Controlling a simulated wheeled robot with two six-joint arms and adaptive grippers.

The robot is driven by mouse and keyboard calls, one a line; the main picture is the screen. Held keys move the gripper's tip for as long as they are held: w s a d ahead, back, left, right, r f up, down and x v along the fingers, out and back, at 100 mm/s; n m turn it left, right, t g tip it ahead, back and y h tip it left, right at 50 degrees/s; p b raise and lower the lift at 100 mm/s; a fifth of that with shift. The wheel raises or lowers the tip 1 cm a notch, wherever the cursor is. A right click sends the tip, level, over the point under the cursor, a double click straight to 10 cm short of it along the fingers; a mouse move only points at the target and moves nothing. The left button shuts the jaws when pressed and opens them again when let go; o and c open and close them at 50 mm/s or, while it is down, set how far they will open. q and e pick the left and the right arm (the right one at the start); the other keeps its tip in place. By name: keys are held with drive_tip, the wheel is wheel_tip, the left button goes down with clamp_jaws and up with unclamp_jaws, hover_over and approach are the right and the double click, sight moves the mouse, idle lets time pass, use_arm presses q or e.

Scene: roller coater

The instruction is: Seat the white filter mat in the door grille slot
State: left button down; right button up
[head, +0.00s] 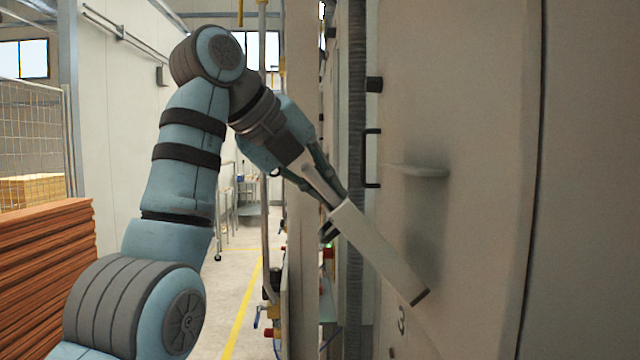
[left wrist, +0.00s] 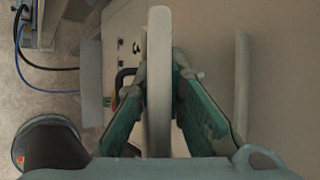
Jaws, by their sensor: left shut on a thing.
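The white filter mat (head: 383,255) is a long, thin pale slab in the head view, slanting down to the right in front of the door. My left gripper (head: 328,196) is shut on its upper end. In the left wrist view the mat (left wrist: 158,100) stands edge-on between the two green-padded fingers of my left gripper (left wrist: 161,68). A pale ledge (head: 415,171) juts from the door (head: 470,110), above and right of the mat; it also shows in the left wrist view (left wrist: 242,90), apart from the mat. I cannot make out a grille slot. My right gripper is out of view.
A black handle (head: 371,158) sticks out from the door by my left gripper. A black knob (head: 374,84) is above it. Pipes and valves (head: 264,200) stand behind the arm. Reddish-brown stacked boards (head: 45,270) are at the left. The floor aisle (head: 235,285) between is clear.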

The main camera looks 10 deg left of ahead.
use_arm(q)
drive_tip(key=shift+w+d+f+b, duration=0.2)
drive_tip(key=shift+d+f+b, duration=0.35)
drive_tip(key=shift+d+f, duration=0.35)
drive_tip(key=c, duration=1.6)
unclamp_jaws()
drive_tip(key=shift+a, duration=0.2)
drive_tip(key=shift+d, duration=0.1)
